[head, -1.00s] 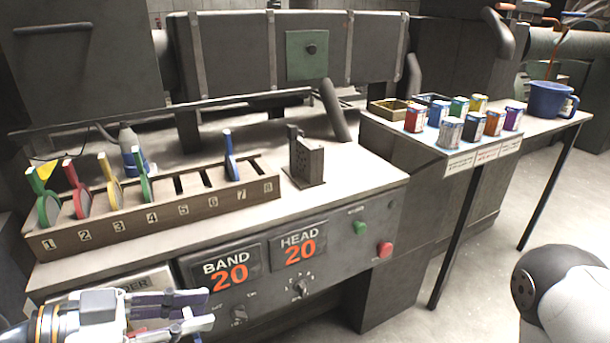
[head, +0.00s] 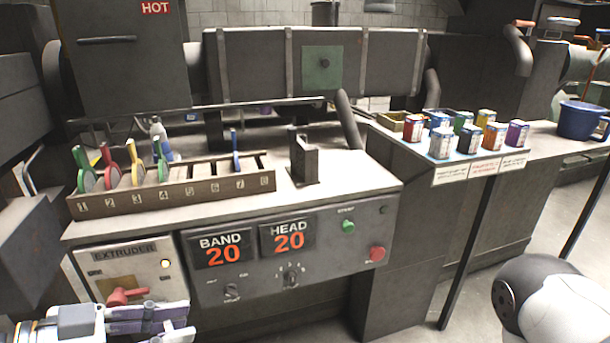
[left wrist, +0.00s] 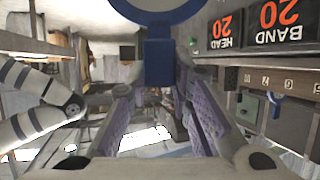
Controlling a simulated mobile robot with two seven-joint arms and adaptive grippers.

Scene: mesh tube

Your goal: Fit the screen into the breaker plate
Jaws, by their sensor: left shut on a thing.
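My left gripper (head: 172,322) is at the lower left of the head view, in front of the machine's front panel. In the left wrist view it is shut on a blue-handled screen (left wrist: 158,62), whose round blue-rimmed head is cut off by the top edge. In the head view I cannot make out the held screen. A numbered wooden rack (head: 185,195) on the bench holds several coloured paddles, with a blue one (head: 235,150) at slot 7. I cannot pick out the breaker plate for certain. My right gripper is out of view.
A dark slotted block (head: 304,162) stands on the bench right of the rack. An extruder panel (head: 130,262) with a red handle is beside the BAND and HEAD displays. Several small cans (head: 441,143) and a blue mug (head: 580,120) stand on the right-hand table.

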